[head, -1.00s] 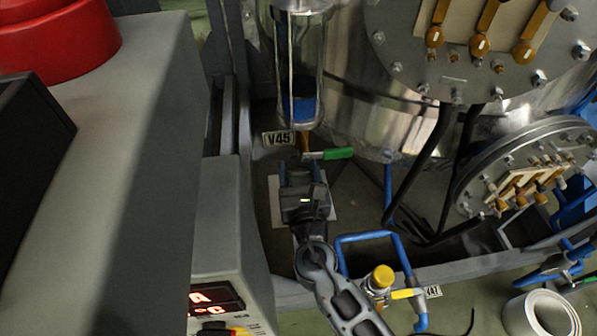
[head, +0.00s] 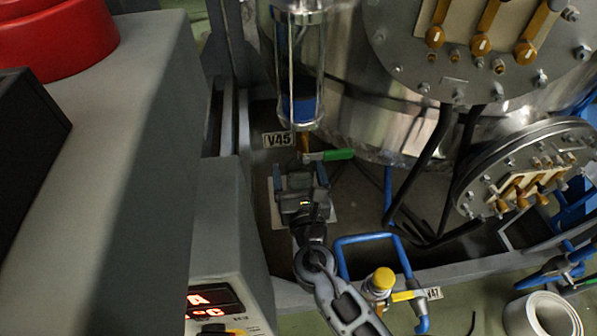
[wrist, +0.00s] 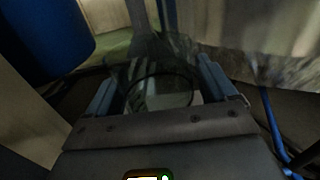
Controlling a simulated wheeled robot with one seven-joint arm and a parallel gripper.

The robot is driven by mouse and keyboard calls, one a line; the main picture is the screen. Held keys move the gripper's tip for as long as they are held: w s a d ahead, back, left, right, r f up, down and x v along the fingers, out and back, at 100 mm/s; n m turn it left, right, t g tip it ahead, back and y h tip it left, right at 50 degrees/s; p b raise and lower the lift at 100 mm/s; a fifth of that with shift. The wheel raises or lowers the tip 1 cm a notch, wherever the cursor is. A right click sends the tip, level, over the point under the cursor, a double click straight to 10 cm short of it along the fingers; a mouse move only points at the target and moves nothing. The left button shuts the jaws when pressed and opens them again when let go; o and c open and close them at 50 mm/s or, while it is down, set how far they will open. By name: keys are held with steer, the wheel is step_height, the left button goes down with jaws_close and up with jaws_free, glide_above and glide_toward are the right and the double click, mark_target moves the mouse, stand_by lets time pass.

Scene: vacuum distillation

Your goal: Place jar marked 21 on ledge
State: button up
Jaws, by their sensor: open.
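My gripper (head: 302,170) is open over a small pale plate (head: 333,214), below the V45 tag. In the wrist view its two blue-grey fingers (wrist: 160,85) stand apart. A clear glass jar (wrist: 150,70) with a dark round rim shows between and beyond them; I cannot tell whether they touch it. No number 21 is readable. The jar cannot be made out in the head view, where my gripper covers that spot. I cannot tell for sure which surface is the ledge; the pale plate lies under my gripper.
A glass vessel with blue liquid (head: 299,107) hangs just above, with a green-handled valve (head: 329,155) below it. A steel tank (head: 350,100) stands behind. Blue pipes (head: 366,240) and a yellow-capped valve (head: 383,279) are at the right. A grey control box (head: 225,255) is at the left.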

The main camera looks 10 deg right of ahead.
steer(key=s, duration=1.2)
steer(key=shift+r, duration=0.1)
steer(key=shift+c, duration=0.3)
stand_by(0.8)
